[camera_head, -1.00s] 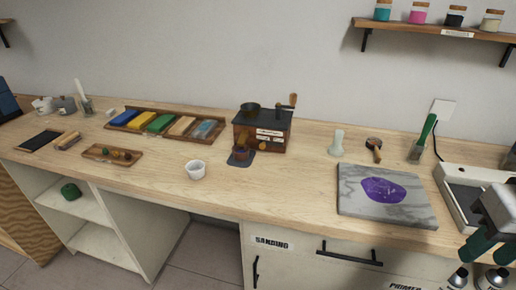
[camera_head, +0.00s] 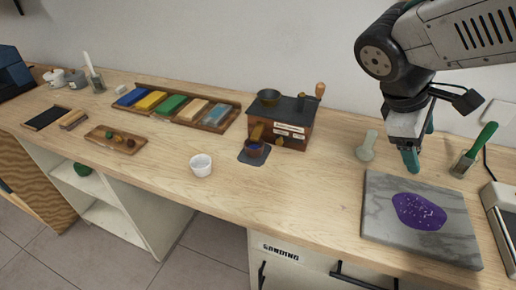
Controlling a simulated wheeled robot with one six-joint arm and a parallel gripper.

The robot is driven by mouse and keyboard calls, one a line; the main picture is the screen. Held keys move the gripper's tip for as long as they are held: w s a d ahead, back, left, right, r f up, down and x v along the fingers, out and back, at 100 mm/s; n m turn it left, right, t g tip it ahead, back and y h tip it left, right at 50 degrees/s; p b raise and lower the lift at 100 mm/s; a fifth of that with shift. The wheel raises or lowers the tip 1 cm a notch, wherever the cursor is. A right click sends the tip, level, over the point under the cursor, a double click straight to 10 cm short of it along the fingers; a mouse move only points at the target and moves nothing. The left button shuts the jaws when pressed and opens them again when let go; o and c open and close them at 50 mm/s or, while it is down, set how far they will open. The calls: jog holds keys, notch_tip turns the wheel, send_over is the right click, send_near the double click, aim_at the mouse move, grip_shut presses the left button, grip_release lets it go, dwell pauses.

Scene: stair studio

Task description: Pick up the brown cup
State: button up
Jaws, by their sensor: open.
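The brown cup (camera_head: 254,148) is small, with dark purple-blue inside. It stands upright on a dark grey mat (camera_head: 245,159) at the front of a brown box-shaped machine (camera_head: 290,134) with a dark top. My gripper (camera_head: 412,160) has teal fingers and points down over the back edge of the marble slab, well to the right of the cup. It is open; no object shows in it, though the gap between its fingers is hard to see from here.
A white cup (camera_head: 201,166) stands left of the brown cup near the counter's front edge. A pale glass piece (camera_head: 367,146) stands between the machine and my gripper. The marble slab (camera_head: 385,207) bears a purple patch.

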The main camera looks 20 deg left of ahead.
jog(key=w+a+f+n+t+h, duration=0.1)
jog(key=w+a+f+n+t, duration=0.2)
jog(key=a, duration=0.5)
jog(key=w+a+f+n+t+h, duration=0.1)
jog(key=w+a+f+n, duration=0.15)
jog(key=a+n, duration=0.4)
jog(key=n+t+y, duration=0.3)
jog(key=n+t, duration=0.3)
jog(key=n, duration=0.2)
send_near(260, 144)
jog(key=shift+a+f, duration=0.1)
jog(key=shift+a, duration=0.05)
jog(key=shift+w+a+f, duration=0.15)
jog(key=shift+f, duration=0.05)
jog(key=x, duration=0.7)
jog(key=shift+w+d, duration=0.1)
jog(key=shift+d, duration=0.2)
jog(key=shift+r, duration=0.1)
jog(key=c, duration=1)
